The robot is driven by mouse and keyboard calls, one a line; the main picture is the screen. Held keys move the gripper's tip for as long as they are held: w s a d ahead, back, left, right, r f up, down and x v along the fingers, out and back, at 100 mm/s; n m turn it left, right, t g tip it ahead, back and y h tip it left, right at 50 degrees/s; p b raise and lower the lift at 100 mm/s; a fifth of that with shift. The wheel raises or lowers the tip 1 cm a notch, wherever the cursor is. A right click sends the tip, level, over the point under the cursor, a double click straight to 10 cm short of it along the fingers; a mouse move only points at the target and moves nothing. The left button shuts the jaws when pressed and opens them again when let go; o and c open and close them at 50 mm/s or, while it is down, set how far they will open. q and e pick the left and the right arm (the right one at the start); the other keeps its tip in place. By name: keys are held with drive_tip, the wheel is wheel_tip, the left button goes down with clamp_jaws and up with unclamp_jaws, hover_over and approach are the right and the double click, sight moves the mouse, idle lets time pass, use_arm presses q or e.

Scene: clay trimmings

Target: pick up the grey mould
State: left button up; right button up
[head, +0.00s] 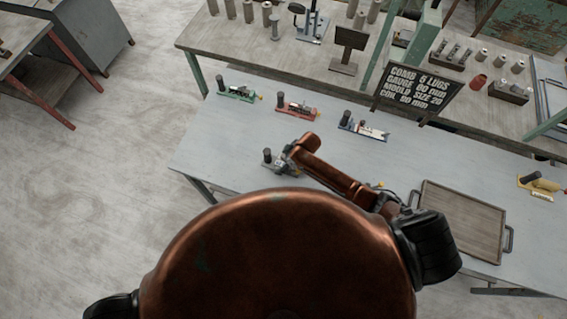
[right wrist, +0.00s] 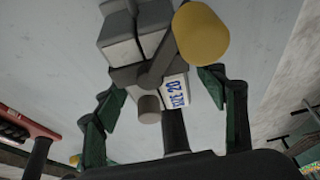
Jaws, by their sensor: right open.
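The grey mould (right wrist: 130,45) shows in the right wrist view as grey blocks with a white label reading "SIZE 20", a short grey peg and a yellow round knob. In the head view its dark upright post (head: 267,154) stands out at the front left of the table, and the rest is largely hidden by my gripper. My right gripper (head: 289,158) is over it. In the right wrist view its fingers (right wrist: 160,92) are open, one to each side of the mould, with gaps visible. I cannot tell how high they are above the table. My left gripper is not in view.
Green (head: 238,93), red (head: 296,108) and blue (head: 362,127) devices stand in a row behind. A yellow one (head: 541,184) is at far right. A handled tray (head: 425,190) lies right of my arm. A dark sign (head: 418,88) stands at the back edge.

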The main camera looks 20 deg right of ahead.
drive_tip(key=c, duration=1.8)
